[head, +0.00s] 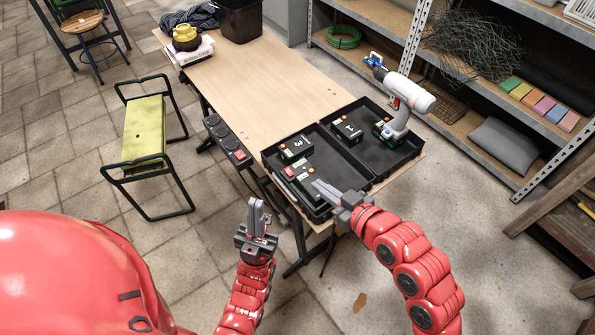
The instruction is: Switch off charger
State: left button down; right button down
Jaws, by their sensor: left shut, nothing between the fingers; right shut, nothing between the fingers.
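A dark device with a small red patch (290,172), which looks like the charger, lies in the left half of a black open tray (268,160) at the table's near end. Its switch is too small to read. My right gripper (317,186) is shut and empty, its fingertips over the near part of that tray half, just right of the device. I cannot tell whether it touches anything. My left gripper (256,204) is shut and empty, pointing up in front of the table's near left corner, apart from everything.
A battery marked 3 (297,147) lies in the left tray half. A battery marked 1 (347,130) and a white drill (405,100) are in the right half.

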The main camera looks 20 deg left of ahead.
aim_at(293, 179)
jog(key=b+x, duration=0.2)
jog(key=b, duration=0.1)
jog(key=b+x, duration=0.3)
jog(key=shift+s+d+f, duration=0.1)
jog(key=shift+f, duration=0.25)
jog(key=x, duration=0.5)
jog(key=shift+r, duration=0.35)
jog(key=f, duration=0.1)
jog(key=w+a+f, duration=0.1)
jog(key=f, duration=0.1)
jog(key=shift+w+a, duration=0.1)
jog(key=shift+a, duration=0.05)
jog(key=shift+w+a+f, duration=0.1)
jog(key=shift+a+f, duration=0.05)
jog(key=shift+f, duration=0.15)
